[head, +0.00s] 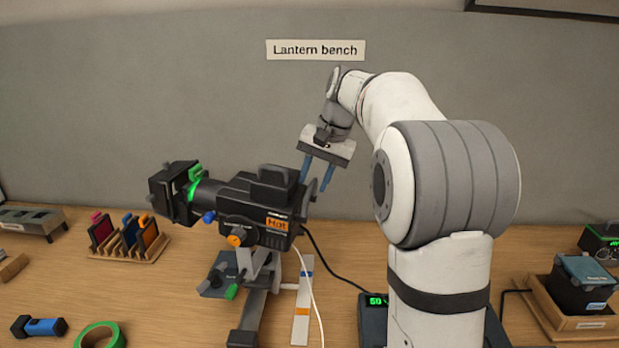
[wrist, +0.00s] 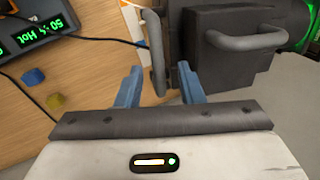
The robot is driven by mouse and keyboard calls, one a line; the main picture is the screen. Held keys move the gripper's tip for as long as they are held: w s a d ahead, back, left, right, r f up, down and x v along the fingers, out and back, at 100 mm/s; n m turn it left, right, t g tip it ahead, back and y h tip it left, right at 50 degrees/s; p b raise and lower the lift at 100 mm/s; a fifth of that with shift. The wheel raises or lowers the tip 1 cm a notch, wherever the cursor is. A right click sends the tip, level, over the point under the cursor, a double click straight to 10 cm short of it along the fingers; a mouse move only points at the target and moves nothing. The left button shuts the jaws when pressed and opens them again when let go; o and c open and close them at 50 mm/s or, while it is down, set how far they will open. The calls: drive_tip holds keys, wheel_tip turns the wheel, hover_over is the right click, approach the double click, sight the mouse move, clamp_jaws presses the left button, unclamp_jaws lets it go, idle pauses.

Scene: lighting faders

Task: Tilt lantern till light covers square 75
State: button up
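The black stage lantern (head: 255,205) stands on a stand on the bench, its lens end pointing left, with an orange "Hot" label on its side. A grey bar-shaped rear handle (wrist: 156,55) sticks out behind the lantern body (wrist: 225,50) in the wrist view. My gripper (head: 317,185) is at the lantern's rear. In the wrist view its blue fingers (wrist: 160,82) are apart, with the handle between them and gaps showing on both sides. No numbered square or light patch is visible in either view.
A dark box with a green display reading about 50 (head: 376,301) stands right of the lantern; cables run nearby. A rack of coloured filters (head: 130,240), green tape roll (head: 100,336) and blue torch (head: 40,326) lie left. A black box in a tray (head: 583,285) is right.

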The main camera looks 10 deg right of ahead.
drive_tip(key=shift+f, duration=0.1)
clamp_jaws()
idle(0.3)
